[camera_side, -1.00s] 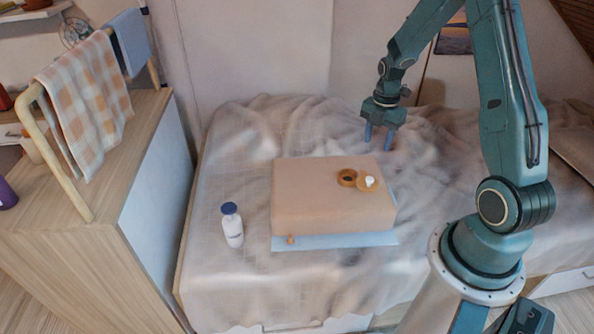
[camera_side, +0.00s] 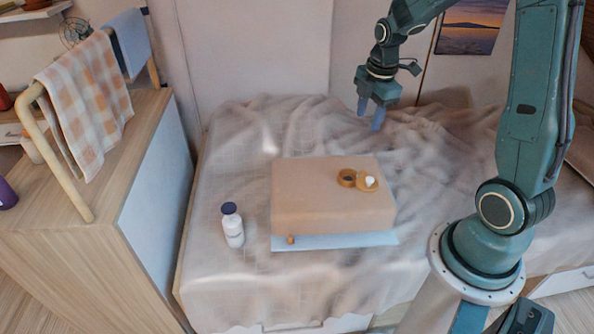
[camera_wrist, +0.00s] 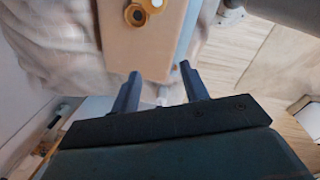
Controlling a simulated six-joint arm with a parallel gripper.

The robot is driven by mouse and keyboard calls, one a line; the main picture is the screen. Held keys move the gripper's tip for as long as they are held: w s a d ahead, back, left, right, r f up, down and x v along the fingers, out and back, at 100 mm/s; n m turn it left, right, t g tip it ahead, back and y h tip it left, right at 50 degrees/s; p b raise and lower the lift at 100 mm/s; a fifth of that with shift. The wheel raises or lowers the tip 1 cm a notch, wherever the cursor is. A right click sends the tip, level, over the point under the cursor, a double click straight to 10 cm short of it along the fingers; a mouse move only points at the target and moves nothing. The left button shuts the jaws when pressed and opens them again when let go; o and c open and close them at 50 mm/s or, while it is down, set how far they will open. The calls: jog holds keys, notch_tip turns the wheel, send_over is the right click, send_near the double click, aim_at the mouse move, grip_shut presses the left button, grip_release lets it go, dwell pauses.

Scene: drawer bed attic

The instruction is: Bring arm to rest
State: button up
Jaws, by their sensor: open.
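My gripper (camera_side: 371,114) is open and empty. In the side view it hangs in the air above the rumpled bed cover, behind the tan box and up from it. In the wrist view my gripper (camera_wrist: 160,82) has its two fingers apart, with nothing between them. The tan box (camera_side: 322,205) lies on a pale blue sheet (camera_side: 345,241) on the bed; the box also shows in the wrist view (camera_wrist: 135,45).
An orange ring (camera_side: 347,178) and a round piece with a white top (camera_side: 368,183) sit on the box. A small orange piece (camera_side: 291,239) lies at its front edge. A white bottle (camera_side: 232,227) stands left on the bed cover (camera_side: 225,290). A wooden cabinet (camera_side: 110,215) stands left.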

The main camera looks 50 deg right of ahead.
jog(key=s+a+r+m+t, duration=0.4)
jog(key=s+a+r+m, duration=0.9)
jog(key=s+a, duration=0.2)
jog(key=shift+s+a+r+y, duration=0.25)
jog(key=shift+a+y, duration=0.15)
jog(key=shift+a, duration=0.55)
